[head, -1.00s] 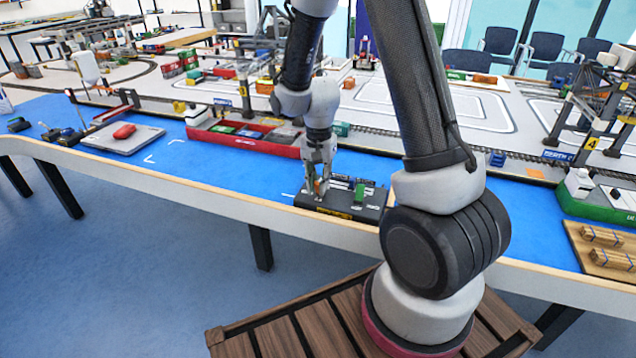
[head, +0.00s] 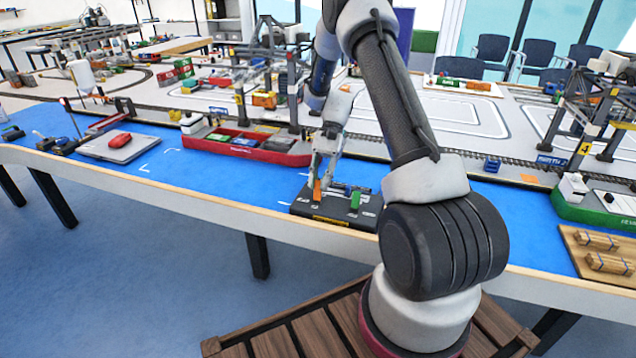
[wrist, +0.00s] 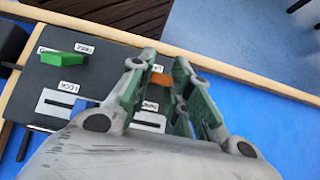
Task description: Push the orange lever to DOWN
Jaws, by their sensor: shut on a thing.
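The orange lever (head: 317,190) stands on the left part of a black control box (head: 303,210) near the table's front edge. My gripper (head: 321,180) reaches down at a tilt and is shut on the orange lever. In the wrist view, the orange lever (wrist: 160,79) shows between the two fingertips (wrist: 160,68), partly hidden by them. A label beside it is partly covered and I cannot read it. The lever's exact position along its slot is hidden.
A green lever (head: 355,200) stands right of the orange one; a blue lever (wrist: 84,104) shows in the wrist view. A red ship (head: 265,150) lies behind the box. The blue tabletop (head: 220,185) left of the box is clear.

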